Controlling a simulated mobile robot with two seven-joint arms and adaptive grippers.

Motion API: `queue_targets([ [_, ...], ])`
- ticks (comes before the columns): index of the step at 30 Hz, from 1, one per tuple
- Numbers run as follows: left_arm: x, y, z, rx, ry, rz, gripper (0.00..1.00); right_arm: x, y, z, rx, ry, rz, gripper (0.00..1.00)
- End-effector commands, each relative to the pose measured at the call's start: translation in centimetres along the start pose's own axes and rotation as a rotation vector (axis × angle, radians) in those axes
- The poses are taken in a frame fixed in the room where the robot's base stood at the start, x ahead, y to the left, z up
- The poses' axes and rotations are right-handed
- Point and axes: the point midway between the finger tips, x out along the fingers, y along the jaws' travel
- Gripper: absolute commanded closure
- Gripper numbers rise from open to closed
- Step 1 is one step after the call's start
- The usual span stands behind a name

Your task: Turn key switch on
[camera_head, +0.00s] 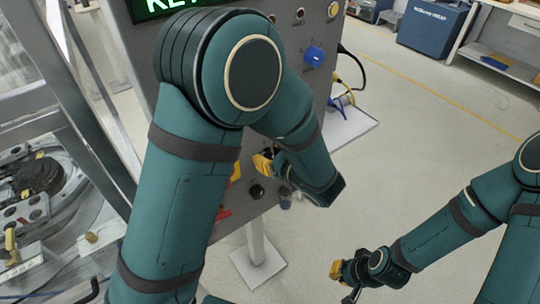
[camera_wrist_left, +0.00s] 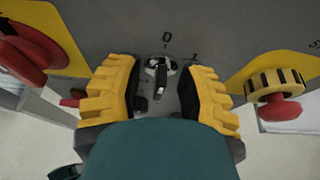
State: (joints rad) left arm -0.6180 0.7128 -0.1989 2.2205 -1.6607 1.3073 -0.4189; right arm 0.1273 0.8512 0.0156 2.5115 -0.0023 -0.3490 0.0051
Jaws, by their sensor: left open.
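The key switch (camera_wrist_left: 161,66) is a round metal lock with a dark key in it, on the grey panel in the left wrist view. Marks 0 and 1 stand above it and to its right. The key points roughly up and down, in line with the 0. My left gripper (camera_wrist_left: 163,92) is open, with a yellow-padded finger on each side of the key; I cannot tell if either touches it. In the head view my left gripper (camera_head: 277,166) is at the panel's lower part, and my arm hides the switch. My right gripper (camera_head: 347,281) hangs low, away from the panel.
The panel (camera_head: 290,75) carries a blue knob (camera_head: 314,56). In the left wrist view, a red knob (camera_wrist_left: 28,52) is at left and a yellow-ringed red knob (camera_wrist_left: 275,95) at right. A metal frame (camera_head: 75,110) stands left of the panel. Floor (camera_head: 430,130) at right is clear.

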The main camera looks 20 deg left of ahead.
Motion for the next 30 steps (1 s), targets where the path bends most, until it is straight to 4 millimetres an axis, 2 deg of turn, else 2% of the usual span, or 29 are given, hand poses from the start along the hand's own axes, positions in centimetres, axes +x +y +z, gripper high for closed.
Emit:
queue_targets([
  [2,0.0,0.0,0.0,0.000,0.000,0.000,0.62,0.0,0.0,0.0,0.000,0.000,0.000,1.00],
  [3,0.0,0.0,0.0,0.000,0.000,0.000,0.59,0.0,0.0,0.0,0.000,0.000,0.000,1.00],
  [5,0.0,0.0,0.0,0.000,0.000,0.000,0.80,0.0,0.0,0.0,0.000,0.000,0.000,1.00],
  [6,0.0,0.0,0.0,0.000,0.000,0.000,0.94,0.0,0.0,0.0,0.000,0.000,0.000,1.00],
  [7,0.0,0.0,0.0,0.000,0.000,0.000,1.00,0.0,0.0,0.0,0.000,0.000,0.000,1.00],
  [23,0.0,0.1,-0.1,0.006,0.004,0.004,1.00,-0.1,0.0,0.0,0.000,0.000,0.000,1.00],
  [30,-0.1,0.1,0.0,0.071,0.006,0.032,1.00,-1.4,-0.5,-0.1,0.002,0.000,0.000,1.00],
])
